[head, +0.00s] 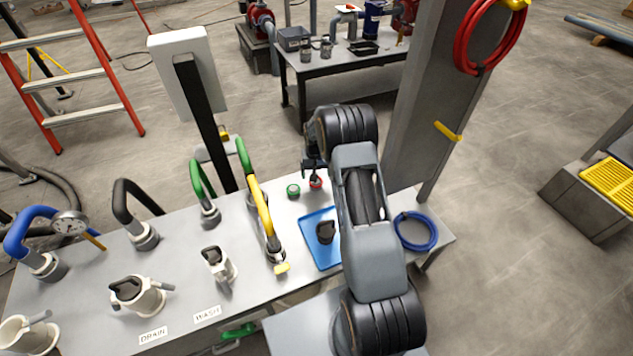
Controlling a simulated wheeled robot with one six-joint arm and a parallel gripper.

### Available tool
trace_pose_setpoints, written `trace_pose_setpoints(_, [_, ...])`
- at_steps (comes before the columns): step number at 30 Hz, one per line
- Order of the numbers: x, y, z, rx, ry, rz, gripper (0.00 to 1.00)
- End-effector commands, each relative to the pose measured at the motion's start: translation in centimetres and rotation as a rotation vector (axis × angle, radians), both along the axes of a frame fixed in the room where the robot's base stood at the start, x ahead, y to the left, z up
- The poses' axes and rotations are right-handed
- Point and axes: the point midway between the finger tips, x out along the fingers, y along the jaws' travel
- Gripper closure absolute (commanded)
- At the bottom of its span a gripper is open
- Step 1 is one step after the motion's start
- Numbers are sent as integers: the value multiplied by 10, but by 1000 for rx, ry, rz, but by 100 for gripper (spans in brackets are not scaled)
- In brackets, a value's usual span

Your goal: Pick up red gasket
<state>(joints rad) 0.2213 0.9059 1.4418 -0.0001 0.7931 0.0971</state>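A small red round piece with a dark centre, which looks like the red gasket (316,184), lies near the back edge of the grey bench. My gripper (314,175) is small and dark in this view, pointing down right at the red piece, and covers part of it. I cannot tell whether the fingers touch it, or whether they are open or shut. A similar green round piece (293,190) lies just left of it.
The grey bench (185,262) carries a blue tray (313,252) with a dark item, a blue ring (416,231), hose fittings and a yellow-handled pipe (262,208) left of the gripper. A grey column (425,110) stands behind right; a white panel (187,70) on a post stands behind left.

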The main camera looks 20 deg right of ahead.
Motion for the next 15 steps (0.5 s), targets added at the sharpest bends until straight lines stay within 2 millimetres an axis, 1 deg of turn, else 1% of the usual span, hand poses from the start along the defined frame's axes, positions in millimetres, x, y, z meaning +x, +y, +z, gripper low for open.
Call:
trace_pose_setpoints(3, [1,0,-16,1,4,0,14])
trace_pose_setpoints(7, [2,0,-33,1,4,0,14])
trace_pose_setpoints(11, [3,0,-41,0,1,1,14])
trace_pose_setpoints(15, [3,0,-43,0,0,1,14])
